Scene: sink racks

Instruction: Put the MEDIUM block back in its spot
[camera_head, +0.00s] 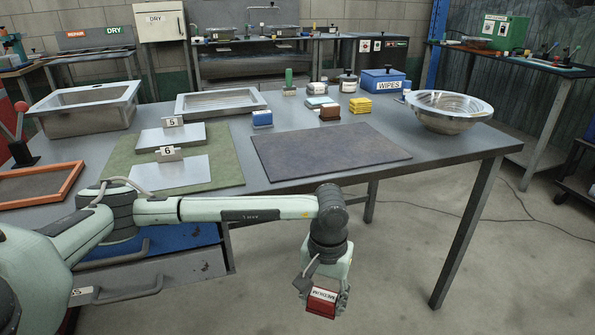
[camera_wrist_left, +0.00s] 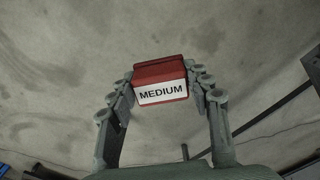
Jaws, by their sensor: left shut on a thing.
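The MEDIUM block (camera_head: 321,302) is red with a white label reading MEDIUM. My left gripper (camera_head: 322,290) is shut on it and holds it in the air in front of the table, over the floor. In the left wrist view the block (camera_wrist_left: 161,82) sits between the two fingers of my left gripper (camera_wrist_left: 160,90), label facing the camera, with only floor behind it. On the table, a blue-and-white block (camera_head: 262,120), a light block stack (camera_head: 318,102), a brown block (camera_head: 330,112) and a yellow stack (camera_head: 360,106) stand behind the dark mat. My right gripper is not in view.
The dark mat (camera_head: 330,152) on the table is bare. A green mat (camera_head: 225,165) holds plates marked 5 (camera_head: 171,122) and 6 (camera_head: 169,154). A metal bowl (camera_head: 447,112) stands at the right, a blue WIPES box (camera_head: 382,82) at the back. Metal trays (camera_head: 85,105) stand at the left.

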